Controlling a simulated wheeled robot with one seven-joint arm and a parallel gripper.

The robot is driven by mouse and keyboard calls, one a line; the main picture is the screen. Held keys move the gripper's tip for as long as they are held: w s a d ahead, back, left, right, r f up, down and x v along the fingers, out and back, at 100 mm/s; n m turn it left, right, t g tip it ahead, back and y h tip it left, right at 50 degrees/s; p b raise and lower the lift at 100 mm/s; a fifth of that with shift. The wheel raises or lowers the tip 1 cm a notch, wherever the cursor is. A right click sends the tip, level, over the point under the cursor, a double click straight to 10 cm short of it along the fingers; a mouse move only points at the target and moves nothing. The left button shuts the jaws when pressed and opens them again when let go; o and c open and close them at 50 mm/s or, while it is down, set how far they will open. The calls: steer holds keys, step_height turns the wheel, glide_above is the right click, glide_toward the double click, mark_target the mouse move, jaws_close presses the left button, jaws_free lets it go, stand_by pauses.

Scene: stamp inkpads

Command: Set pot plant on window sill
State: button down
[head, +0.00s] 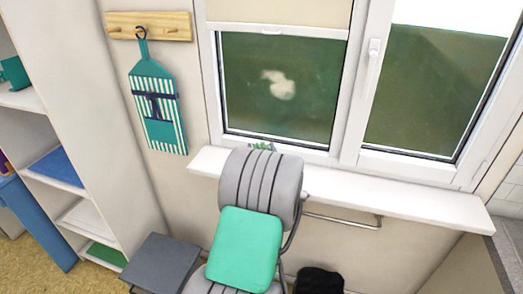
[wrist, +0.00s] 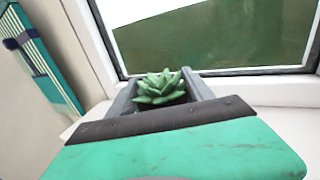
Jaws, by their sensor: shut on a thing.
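The pot plant is a small green succulent (wrist: 160,90) in the wrist view, with its pot hidden behind my gripper. My gripper (wrist: 155,76) has a grey finger on each side of it and is shut on it. In the head view only some green leaves (head: 262,146) show above my grey and green arm, which hides the gripper. The white window sill (head: 400,202) runs below the window, and it also shows in the wrist view (wrist: 290,121). The plant is at the sill, close to the window frame. I cannot tell whether the pot touches the sill.
The closed window (head: 283,85) stands behind the sill. A striped apron (head: 158,110) hangs from a wooden peg rail (head: 150,26) at the left. A white shelf unit (head: 95,130) stands further left. The sill to the right of my arm is clear, with a metal rail (head: 345,221) below.

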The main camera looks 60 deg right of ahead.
steer(key=shift+f, duration=0.15)
steer(key=shift+c, duration=2)
jaws_free()
